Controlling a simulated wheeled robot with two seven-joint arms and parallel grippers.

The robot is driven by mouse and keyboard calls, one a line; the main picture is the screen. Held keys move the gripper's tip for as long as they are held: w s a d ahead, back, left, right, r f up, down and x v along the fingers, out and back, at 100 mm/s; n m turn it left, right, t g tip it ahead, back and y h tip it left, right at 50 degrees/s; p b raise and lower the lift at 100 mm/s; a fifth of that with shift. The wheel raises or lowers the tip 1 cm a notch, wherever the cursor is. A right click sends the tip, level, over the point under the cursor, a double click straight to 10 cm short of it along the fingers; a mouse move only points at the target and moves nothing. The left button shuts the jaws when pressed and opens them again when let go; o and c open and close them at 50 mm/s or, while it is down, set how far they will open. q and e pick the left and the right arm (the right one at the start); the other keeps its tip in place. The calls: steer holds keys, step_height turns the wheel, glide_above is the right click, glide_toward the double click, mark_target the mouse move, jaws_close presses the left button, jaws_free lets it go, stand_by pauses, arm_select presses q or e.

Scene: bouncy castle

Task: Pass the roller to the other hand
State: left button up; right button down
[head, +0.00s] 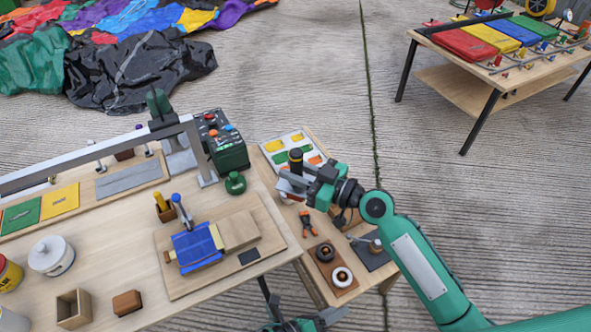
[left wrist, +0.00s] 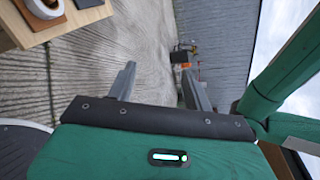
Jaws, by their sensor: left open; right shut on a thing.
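My right gripper (head: 298,182), on the arm from the right, is shut on the roller (head: 295,160) above the smaller side table. The roller's dark handle with a yellow-orange band stands up above the jaws; its lower part is mostly hidden by the fingers. My left gripper (head: 328,318) is at the bottom edge of the head view, partly cut off, low and well apart from the roller. In the left wrist view its two fingers (left wrist: 158,85) are spread with nothing between them; the roller is not seen there.
A large workbench (head: 110,282) fills the left, with a blue patch on a board (head: 262,262) and a green-black box (head: 222,140). The side table (head: 315,285) carries pliers (head: 307,223) and tape rolls (head: 342,277). Another table (head: 455,90) stands back right; concrete floor between is clear.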

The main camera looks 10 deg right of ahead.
arm_select(q)
steer(key=a+f+n+y, duration=1)
steer(key=a+f+n, duration=0.9)
steer(key=a+f, duration=0.6)
steer(key=s+a+f+n+g+y, duration=0.1)
steer(key=s+a+f+n, duration=0.3)
steer(key=s, duration=0.3)
steer(key=s+a+f+n+g+y, duration=0.2)
steer(key=s+a+f+n, duration=0.3)
steer(key=s, duration=0.3)
steer(key=s+a+f+n+g+y, duration=0.1)
steer(key=s+a+f+n, duration=0.3)
steer(key=s, duration=0.4)
steer(key=shift+s+a+f+n+g+y, duration=0.2)
steer(key=shift+s+f+n+g+y, duration=0.1)
steer(key=shift+n+g, duration=0.4)
steer(key=shift+w, duration=0.1)
